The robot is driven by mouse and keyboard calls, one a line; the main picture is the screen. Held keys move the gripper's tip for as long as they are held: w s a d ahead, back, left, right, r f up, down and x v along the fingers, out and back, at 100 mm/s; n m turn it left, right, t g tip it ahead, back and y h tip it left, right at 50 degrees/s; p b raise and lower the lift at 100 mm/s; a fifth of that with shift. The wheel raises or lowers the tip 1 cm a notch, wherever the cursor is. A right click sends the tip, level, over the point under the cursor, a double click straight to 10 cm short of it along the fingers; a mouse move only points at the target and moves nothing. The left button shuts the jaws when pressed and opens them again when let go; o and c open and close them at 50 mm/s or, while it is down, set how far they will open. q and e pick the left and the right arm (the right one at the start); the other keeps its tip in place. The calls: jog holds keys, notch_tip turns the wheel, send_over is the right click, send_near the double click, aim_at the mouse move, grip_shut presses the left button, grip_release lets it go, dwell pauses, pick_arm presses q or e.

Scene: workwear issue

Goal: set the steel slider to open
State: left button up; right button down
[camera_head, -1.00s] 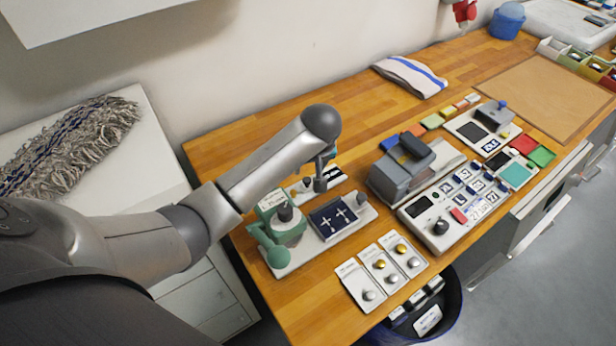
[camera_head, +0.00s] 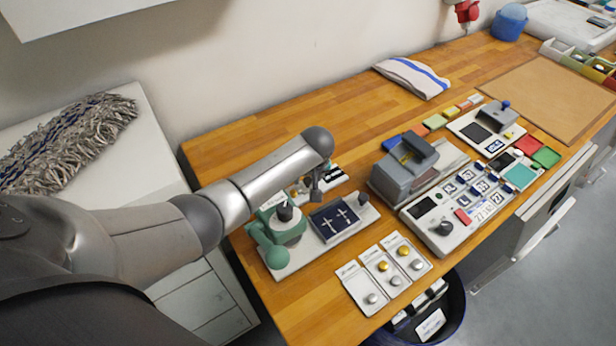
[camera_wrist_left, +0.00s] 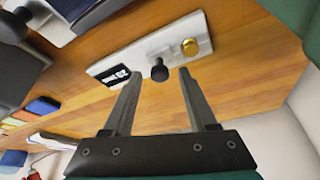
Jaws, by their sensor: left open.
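A pale narrow plate (camera_wrist_left: 150,55) lies on the wooden bench in the left wrist view, with a dark knob (camera_wrist_left: 159,72), a brass-coloured button (camera_wrist_left: 190,46) and a black-and-white label. I take this to be the slider's plate; its lettering is not readable as open or closed. In the head view the plate (camera_head: 335,175) lies behind the green device, partly hidden by my arm. My left gripper (camera_wrist_left: 159,82) is open, its fingers on either side of the knob, with no visible contact. The gripper (camera_head: 316,188) is small and partly hidden in the head view. My right gripper is not in view.
A green device (camera_head: 273,257) with a dark cross-marked panel stands just in front of the plate. A grey box-shaped machine (camera_head: 393,178) and a button console (camera_head: 440,247) stand to the right. Button cards (camera_head: 356,283) lie at the front edge.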

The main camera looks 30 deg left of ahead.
pick_arm(q)
grip_shut()
dwell(0.4)
dwell(0.9)
